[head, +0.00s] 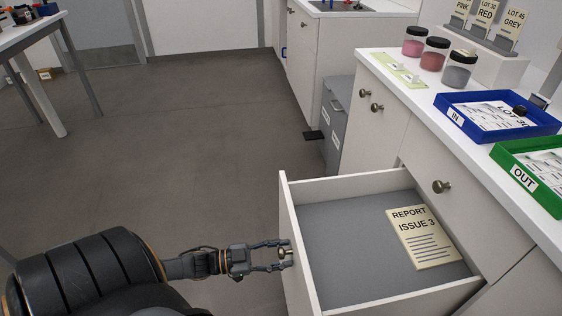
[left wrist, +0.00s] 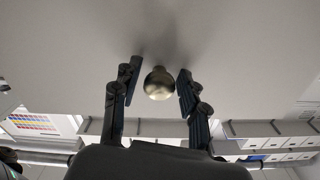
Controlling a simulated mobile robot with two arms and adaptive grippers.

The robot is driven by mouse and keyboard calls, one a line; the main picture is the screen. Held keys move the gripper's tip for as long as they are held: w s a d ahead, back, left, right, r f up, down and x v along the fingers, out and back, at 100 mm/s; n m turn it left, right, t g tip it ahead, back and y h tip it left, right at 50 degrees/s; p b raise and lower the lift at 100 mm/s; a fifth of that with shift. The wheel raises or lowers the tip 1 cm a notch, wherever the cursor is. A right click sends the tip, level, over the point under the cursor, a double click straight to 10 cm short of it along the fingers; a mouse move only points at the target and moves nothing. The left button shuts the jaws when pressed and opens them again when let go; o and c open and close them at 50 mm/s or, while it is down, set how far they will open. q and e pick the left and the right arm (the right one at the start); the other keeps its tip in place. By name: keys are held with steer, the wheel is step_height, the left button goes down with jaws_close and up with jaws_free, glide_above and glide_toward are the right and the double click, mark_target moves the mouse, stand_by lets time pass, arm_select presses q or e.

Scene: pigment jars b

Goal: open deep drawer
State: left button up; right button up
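The deep drawer (head: 346,207) stands pulled well out of the white cabinet, with its grey floor bare except for a cream booklet (head: 422,237) marked "REPORT ISSUE 3". Its round brass knob (head: 286,253) is on the drawer front and also shows in the left wrist view (left wrist: 159,84). My left gripper (head: 287,254) is at the knob, one finger on each side. In the left wrist view the fingers (left wrist: 159,87) are parted, with narrow gaps between them and the knob. My right gripper is not in view.
On the counter stand pigment jars (head: 433,54), a blue IN tray (head: 497,113) and a green OUT tray (head: 530,172). A closed drawer with a brass knob (head: 441,187) is beside the open one. A grey bin (head: 337,120) stands farther back.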

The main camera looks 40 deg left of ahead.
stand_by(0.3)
arm_select(q)
steer(key=v, duration=1.2)
steer(key=shift+a, duration=0.1)
